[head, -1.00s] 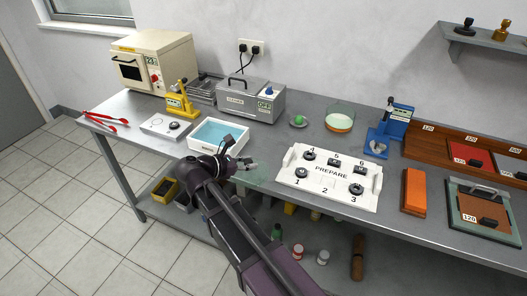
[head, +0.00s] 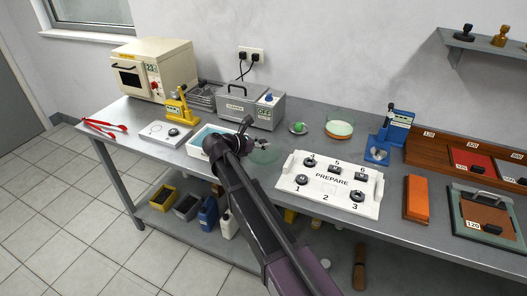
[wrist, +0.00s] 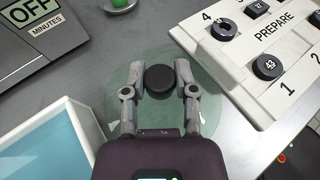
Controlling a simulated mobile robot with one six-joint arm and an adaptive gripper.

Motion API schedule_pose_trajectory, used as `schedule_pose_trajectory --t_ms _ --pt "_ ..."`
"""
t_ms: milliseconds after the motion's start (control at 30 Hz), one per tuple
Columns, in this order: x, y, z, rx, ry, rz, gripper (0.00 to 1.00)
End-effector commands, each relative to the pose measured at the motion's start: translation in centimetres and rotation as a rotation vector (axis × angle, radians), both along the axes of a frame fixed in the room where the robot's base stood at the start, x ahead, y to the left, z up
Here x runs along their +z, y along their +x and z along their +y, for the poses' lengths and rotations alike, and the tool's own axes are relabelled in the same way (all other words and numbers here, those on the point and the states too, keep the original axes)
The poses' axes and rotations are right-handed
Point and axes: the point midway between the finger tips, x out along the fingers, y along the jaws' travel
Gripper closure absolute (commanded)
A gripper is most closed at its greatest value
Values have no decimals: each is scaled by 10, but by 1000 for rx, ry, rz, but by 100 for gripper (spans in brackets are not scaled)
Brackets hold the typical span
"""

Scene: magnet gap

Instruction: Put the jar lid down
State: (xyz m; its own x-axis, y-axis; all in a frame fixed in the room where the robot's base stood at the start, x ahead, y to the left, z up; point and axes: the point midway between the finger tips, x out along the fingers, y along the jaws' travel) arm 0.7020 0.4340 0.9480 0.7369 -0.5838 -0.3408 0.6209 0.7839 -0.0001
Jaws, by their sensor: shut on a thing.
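The jar lid is a pale, see-through green glass disc with a black round knob. In the wrist view the knob (wrist: 160,80) sits between my gripper's fingertips (wrist: 160,82), which are shut on it. The glass disc (wrist: 118,108) spreads out beneath the fingers. In the head view the lid (head: 268,156) shows at the end of my gripper (head: 257,145), between the blue-filled tray and the white board. My arm partly covers it. I cannot tell whether it touches the bench. The open glass jar (head: 339,126) with orange contents stands farther back to the right.
The white PREPARE board (head: 330,204) with numbered black parts lies right of the lid. The blue-filled tray (head: 197,143) is on the left, and a grey metal box (head: 240,108) behind. A small dish with a green item (head: 298,128) is near. Bare bench (head: 290,146) lies between.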

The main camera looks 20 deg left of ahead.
Motion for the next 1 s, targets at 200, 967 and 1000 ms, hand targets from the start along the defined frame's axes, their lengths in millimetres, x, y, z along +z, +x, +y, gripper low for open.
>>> schedule_pose_trajectory --t_ms 200,967,1000 --pt "0 5 0 0 -1 1 100" --pt "-34 5 0 1 0 -1 100" --pt "-35 5 0 1 0 -1 100"
